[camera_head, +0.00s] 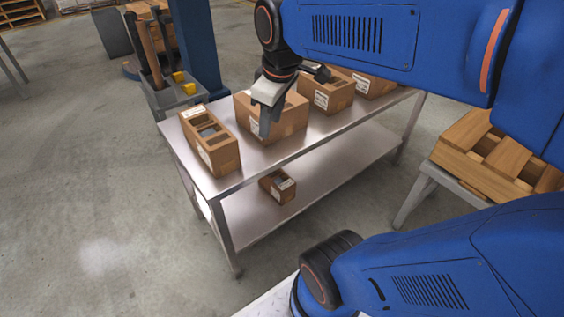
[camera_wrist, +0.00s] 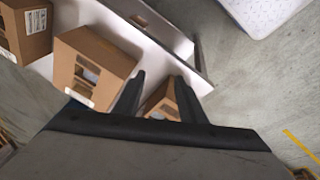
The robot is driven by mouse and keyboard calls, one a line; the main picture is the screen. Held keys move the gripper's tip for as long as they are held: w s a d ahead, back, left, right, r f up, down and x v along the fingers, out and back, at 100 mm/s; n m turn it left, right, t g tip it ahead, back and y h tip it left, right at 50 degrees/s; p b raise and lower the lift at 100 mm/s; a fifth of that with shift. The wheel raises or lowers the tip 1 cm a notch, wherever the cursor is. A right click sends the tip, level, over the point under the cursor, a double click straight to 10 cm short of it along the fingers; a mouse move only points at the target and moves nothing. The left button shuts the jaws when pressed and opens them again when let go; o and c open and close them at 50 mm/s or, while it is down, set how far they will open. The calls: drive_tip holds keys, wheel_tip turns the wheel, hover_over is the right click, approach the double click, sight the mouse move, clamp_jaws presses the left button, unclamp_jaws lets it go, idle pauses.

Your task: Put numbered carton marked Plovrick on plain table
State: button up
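Several brown cartons with white labels stand on a metal table (camera_head: 300,151). One open-topped carton (camera_head: 211,142) is at its left end. A larger carton (camera_head: 284,122) is beside it, and another carton (camera_head: 331,95) is farther along. A small carton (camera_head: 277,187) lies on the lower shelf. The label writing is too small to read, so I cannot tell which is Plovrick. My gripper (camera_head: 266,125) is in front of the larger carton in the head view. In the wrist view my gripper (camera_wrist: 157,78) has its fingers apart, with a carton (camera_wrist: 161,103) showing between them; contact is unclear.
A wooden crate (camera_head: 487,158) sits on a grey stand at the right. A grey bin (camera_head: 177,95) with upright items stands behind the table's left end, near a blue post (camera_head: 194,45). The concrete floor at the left is clear.

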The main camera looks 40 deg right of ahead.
drive_tip(key=s+a+f+m+t, duration=0.1)
drive_tip(key=s+a+f+m, duration=0.2)
drive_tip(key=s+f+m, duration=0.2)
drive_tip(key=s+f, duration=0.1)
drive_tip(key=s, duration=0.2)
drive_tip(key=shift+s+m+t, duration=0.3)
drive_tip(key=shift+s+m, duration=0.1)
idle(0.8)
